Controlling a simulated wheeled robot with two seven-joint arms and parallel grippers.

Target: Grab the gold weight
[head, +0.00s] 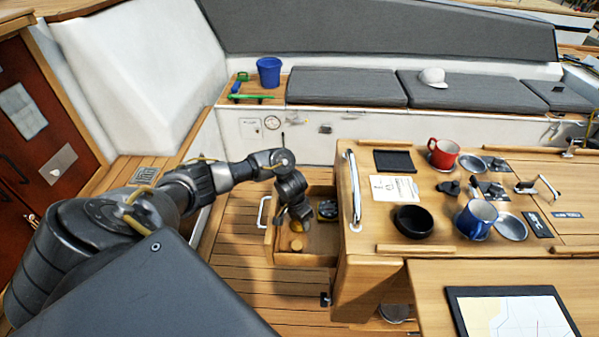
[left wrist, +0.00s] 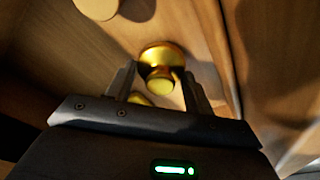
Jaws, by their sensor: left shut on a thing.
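The gold weight (left wrist: 163,55) is a shiny brass-coloured piece with a round flange and a knob. In the left wrist view it sits between the two fingers of my left gripper (left wrist: 158,85), which is shut on it. A smaller gold patch shows below it, close to the gripper body. In the head view my left gripper (head: 297,217) reaches down into the open wooden drawer (head: 303,260), and its fingers and the weight are mostly hidden there. My right gripper is not in view.
A round tan piece (head: 296,244) and a dark round item (head: 328,210) lie in the drawer beside the gripper. The drawer walls are close. The table to the right holds a red mug (head: 442,153), a blue mug (head: 476,219) and a black bowl (head: 412,222).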

